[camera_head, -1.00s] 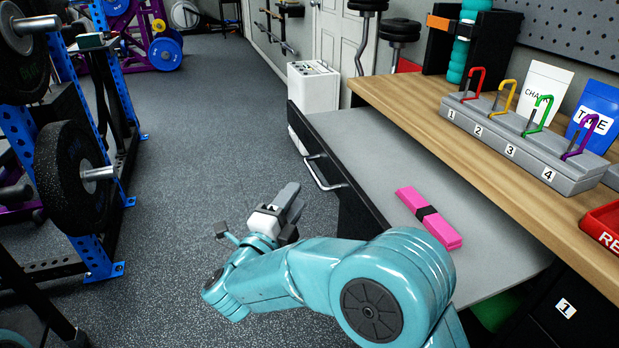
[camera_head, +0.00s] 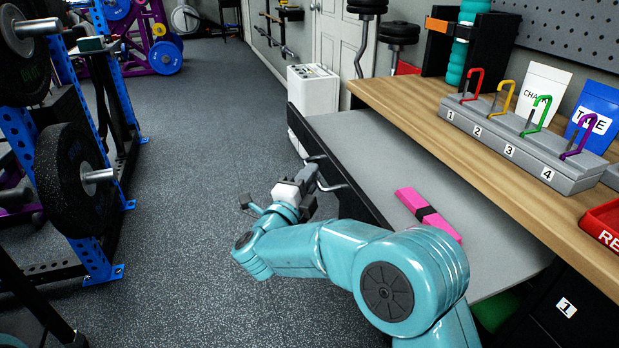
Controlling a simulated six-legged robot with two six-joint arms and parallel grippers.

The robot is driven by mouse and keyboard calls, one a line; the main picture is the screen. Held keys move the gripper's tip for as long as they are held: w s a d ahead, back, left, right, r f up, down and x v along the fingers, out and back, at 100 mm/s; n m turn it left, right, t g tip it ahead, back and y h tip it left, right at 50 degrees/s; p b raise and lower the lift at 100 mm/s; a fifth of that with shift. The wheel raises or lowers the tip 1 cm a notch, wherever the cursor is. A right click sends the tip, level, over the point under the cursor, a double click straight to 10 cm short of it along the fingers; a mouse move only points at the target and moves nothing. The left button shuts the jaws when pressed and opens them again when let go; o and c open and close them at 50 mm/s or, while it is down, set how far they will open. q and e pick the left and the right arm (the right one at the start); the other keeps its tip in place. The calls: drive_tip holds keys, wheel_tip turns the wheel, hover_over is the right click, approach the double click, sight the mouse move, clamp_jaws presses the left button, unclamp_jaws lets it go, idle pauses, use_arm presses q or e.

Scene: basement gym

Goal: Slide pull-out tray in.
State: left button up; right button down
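The grey pull-out tray (camera_head: 375,150) is extended from under the wooden workbench (camera_head: 430,105). Its dark front panel (camera_head: 348,180) faces left and carries a metal bar handle (camera_head: 338,187). A pink bundle with a black band (camera_head: 430,213) lies on the tray. My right gripper (camera_head: 312,182) is at the front panel, next to the handle, and overlaps part of it in the view. I cannot tell whether it touches the handle or how far its fingers are apart. My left gripper is not in view.
A rack with weight plates (camera_head: 75,180) stands on the left. A white box-shaped unit (camera_head: 313,90) stands beyond the tray. The bench top holds a grey block with several coloured hooks (camera_head: 520,148) and a red bin (camera_head: 604,225). The floor left of the tray is clear.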

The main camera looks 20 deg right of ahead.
sight(400, 166)
drive_tip(key=shift+d, duration=0.15)
drive_tip(key=shift+d, duration=0.35)
drive_tip(key=d+b, duration=0.2)
drive_tip(key=d, duration=0.4)
drive_tip(key=d+b, duration=0.2)
drive_tip(key=d, duration=0.5)
drive_tip(key=d+b, duration=0.2)
drive_tip(key=d, duration=0.5)
drive_tip(key=shift+w+d, duration=0.1)
drive_tip(key=shift+w, duration=0.25)
drive_tip(key=shift+d+b, duration=0.3)
drive_tip(key=shift+d, duration=0.2)
drive_tip(key=shift+d+r, duration=0.1)
drive_tip(key=shift+r, duration=0.1)
drive_tip(key=shift+d, duration=0.1)
